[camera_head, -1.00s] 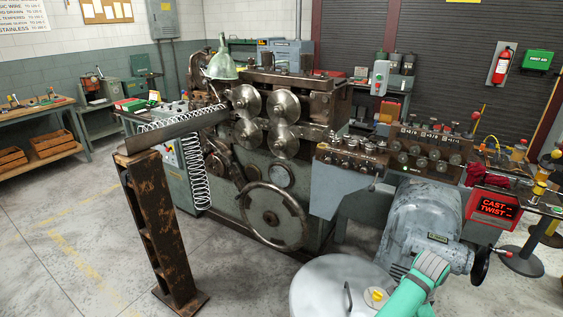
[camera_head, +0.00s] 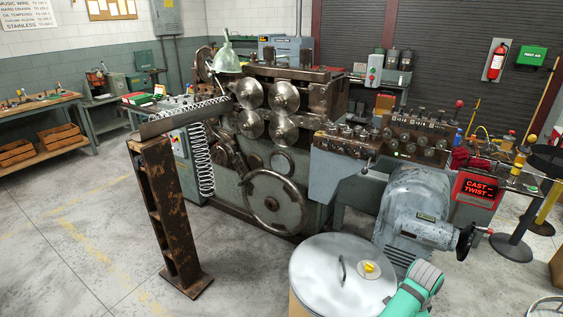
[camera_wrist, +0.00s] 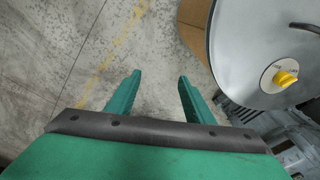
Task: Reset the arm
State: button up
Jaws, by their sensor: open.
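My gripper (camera_wrist: 158,85) shows in the wrist view with its two green fingers apart and nothing between them. Bare concrete floor lies below it. In the head view only a green part of my arm shows at the bottom right, in front of the round drum lid; the fingers are not visible there. The grey drum lid (camera_head: 325,285) has a dark handle and a yellow knob (camera_head: 369,267). The lid also shows at the right of the wrist view (camera_wrist: 240,60), to the right of the fingers.
The coiler machine (camera_head: 280,205) fills the middle, with a wire coil (camera_head: 204,165) hanging at its left. A rusty post (camera_head: 167,215) stands in front left. A grey motor housing (camera_head: 415,215) is beside the drum. The left floor is clear.

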jog(key=s+d+f+n+h, duration=0.1)
jog(key=s+f+n+h, duration=0.15)
jog(key=s+f, duration=0.4)
jog(key=s+a+f+n+t+h, duration=0.3)
jog(key=s+a+f+n+t, duration=0.4)
jog(key=s+a+n, duration=0.4)
jog(key=s+a+r+n+t+y, duration=0.15)
jog(key=s+a+r, duration=0.3)
jog(key=a, duration=0.45)
jog(key=s+a+r+n+t+y, duration=0.1)
jog(key=s+a+r+t+y, duration=0.15)
jog(key=s+a, duration=0.45)
jog(key=s+a+r+n+t+y, duration=0.2)
jog(key=s+a+r+t, duration=0.2)
jog(key=s+a+r, duration=0.3)
jog(key=a+r, duration=0.4)
jog(key=r, duration=0.4)
jog(key=shift+s+a+r, duration=0.15)
jog(key=shift+s+a, duration=0.05)
jog(key=shift+a, duration=0.2)
